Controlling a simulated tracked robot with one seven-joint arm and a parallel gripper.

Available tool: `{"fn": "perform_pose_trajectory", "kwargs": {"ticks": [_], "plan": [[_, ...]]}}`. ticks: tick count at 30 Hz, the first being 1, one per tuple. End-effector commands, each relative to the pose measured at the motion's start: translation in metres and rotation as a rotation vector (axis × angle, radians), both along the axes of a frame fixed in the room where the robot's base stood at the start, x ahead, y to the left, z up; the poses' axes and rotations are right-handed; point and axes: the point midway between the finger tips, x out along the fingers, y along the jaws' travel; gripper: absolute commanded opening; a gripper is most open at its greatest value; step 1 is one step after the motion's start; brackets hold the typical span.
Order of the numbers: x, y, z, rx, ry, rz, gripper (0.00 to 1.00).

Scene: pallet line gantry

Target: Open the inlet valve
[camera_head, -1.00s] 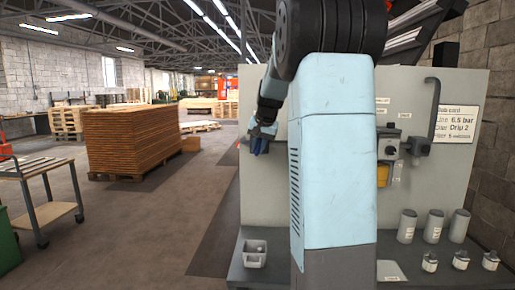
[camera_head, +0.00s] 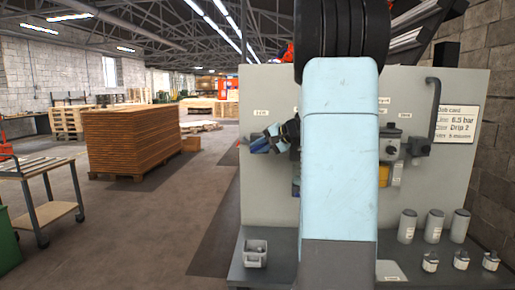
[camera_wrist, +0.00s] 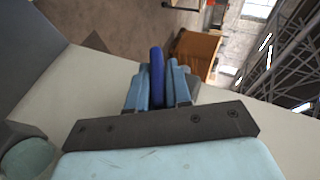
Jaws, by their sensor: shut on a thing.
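A blue lever-like handle (camera_wrist: 157,78), which I take to be the inlet valve's, stands between the two light-blue fingers of my gripper (camera_wrist: 157,90) in the wrist view. The fingers are closed on it from both sides. In the head view my gripper (camera_head: 262,143) is at the upper left of the grey panel (camera_head: 270,205), just below a small label (camera_head: 260,111). The valve's body and pipe are hidden by the gripper and by my own arm, so I cannot tell the valve's angle.
A regulator-like unit (camera_head: 390,145) and a dark pipe (camera_head: 432,110) sit on the panel's right.

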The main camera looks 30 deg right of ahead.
Motion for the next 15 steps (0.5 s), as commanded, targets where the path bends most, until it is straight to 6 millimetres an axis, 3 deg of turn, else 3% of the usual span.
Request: {"fn": "perform_pose_trajectory", "kwargs": {"ticks": [15], "plan": [[-0.0002,0.0005,-0.0023,0.121,-0.077,0.002,0.00]]}}
